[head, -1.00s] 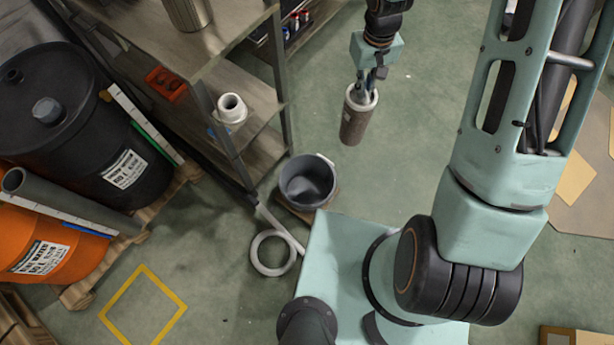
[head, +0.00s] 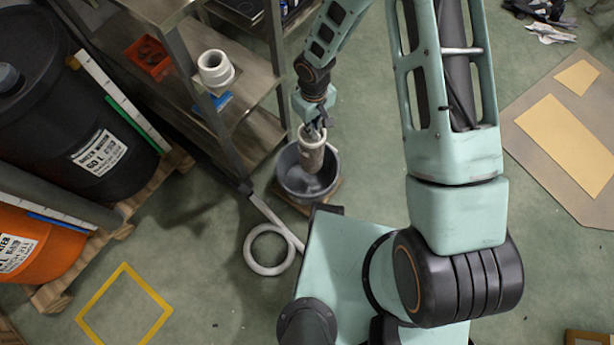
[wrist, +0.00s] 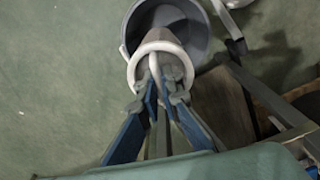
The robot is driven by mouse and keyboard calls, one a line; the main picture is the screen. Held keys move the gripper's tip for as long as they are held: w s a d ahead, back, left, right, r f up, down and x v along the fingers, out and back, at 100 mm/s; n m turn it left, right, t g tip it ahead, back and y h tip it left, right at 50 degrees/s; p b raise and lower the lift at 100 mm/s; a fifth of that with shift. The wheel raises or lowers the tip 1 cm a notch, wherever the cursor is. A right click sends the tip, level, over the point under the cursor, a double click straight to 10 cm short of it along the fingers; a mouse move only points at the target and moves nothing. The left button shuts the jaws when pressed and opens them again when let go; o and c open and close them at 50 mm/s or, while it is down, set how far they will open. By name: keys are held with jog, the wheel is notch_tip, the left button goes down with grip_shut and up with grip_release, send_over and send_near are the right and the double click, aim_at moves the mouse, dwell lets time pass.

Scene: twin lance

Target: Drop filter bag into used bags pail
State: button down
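The filter bag (head: 311,150) is a brownish-grey cylinder with a white ring at its top. My gripper (head: 314,130) is shut on it at the ring and holds it hanging nearly upright. In the wrist view my gripper (wrist: 164,80) has its fingers closed at the white ring of the filter bag (wrist: 148,50). The pail (wrist: 200,22) also shows beyond the bag in the wrist view. How deep the bag's bottom sits is unclear.
A metal shelf (head: 255,130) stands close left of the pail, with a white pipe fitting (head: 215,70) on it. A hose ring (head: 268,270) lies on the floor. Floor right of the pail is clear.

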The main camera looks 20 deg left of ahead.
notch_tip(320, 180, down, 5)
jog(key=b, duration=0.3)
jog(key=shift+f, duration=0.1)
jog(key=c, duration=2.1)
grip_release()
notch_tip(320, 180, up, 12)
jog(key=shift+r, duration=0.1)
